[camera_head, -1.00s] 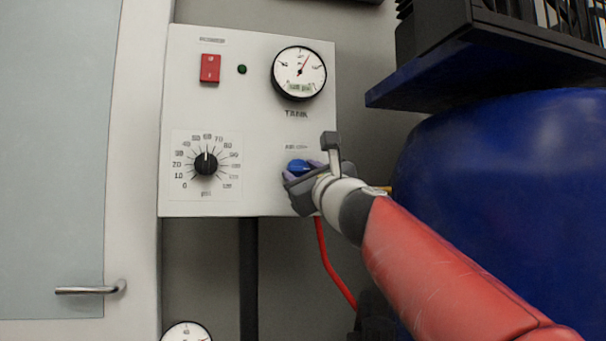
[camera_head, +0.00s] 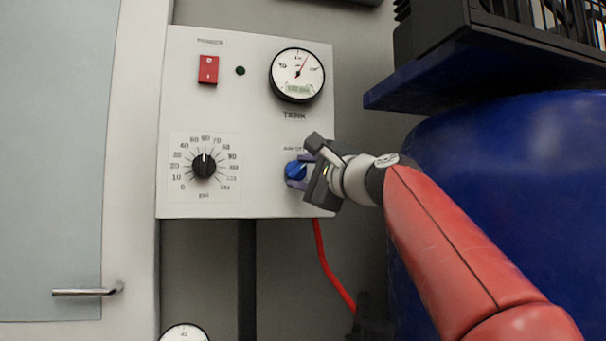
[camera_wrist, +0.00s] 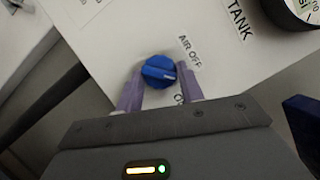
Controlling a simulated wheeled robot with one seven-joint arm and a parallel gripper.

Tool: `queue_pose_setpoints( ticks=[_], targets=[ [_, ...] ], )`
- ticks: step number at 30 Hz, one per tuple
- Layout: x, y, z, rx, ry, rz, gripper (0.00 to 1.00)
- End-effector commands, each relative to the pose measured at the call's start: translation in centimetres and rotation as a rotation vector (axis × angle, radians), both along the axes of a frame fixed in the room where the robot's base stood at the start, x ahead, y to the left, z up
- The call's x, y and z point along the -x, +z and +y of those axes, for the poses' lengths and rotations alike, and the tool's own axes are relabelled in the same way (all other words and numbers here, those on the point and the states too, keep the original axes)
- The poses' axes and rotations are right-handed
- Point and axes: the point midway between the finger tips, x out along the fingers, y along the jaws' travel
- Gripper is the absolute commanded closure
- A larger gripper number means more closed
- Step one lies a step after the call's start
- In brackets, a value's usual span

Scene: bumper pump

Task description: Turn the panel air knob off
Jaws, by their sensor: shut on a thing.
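The blue air knob (camera_head: 294,171) sits on the lower right of the white panel (camera_head: 240,120). In the wrist view the knob (camera_wrist: 158,72) lies between the tips of my gripper's fingers (camera_wrist: 157,85), with the label AIR OFF printed just to its upper right. The white mark on the knob points right, toward that label. A second label below is partly hidden by my gripper. My gripper (camera_head: 300,175) is shut on the knob, coming in from the right.
The panel also carries a red switch (camera_head: 208,69), a small dark lamp (camera_head: 240,71), a tank gauge (camera_head: 297,75) and a black psi dial (camera_head: 204,165). A blue tank (camera_head: 500,180) stands to the right. A red hose (camera_head: 326,262) hangs below the panel.

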Motion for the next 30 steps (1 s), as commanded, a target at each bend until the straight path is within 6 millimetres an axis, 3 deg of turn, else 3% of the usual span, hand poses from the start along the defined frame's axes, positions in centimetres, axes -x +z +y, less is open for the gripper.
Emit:
queue_pose_setpoints(
  ticks=[15, 30],
  targets=[
    [-0.12, 0.38, -0.06, 0.475, 0.0, -0.095, 0.85],
    [-0.1, 0.45, 0.04, 0.654, 0.003, -0.13, 0.85]
  ],
)
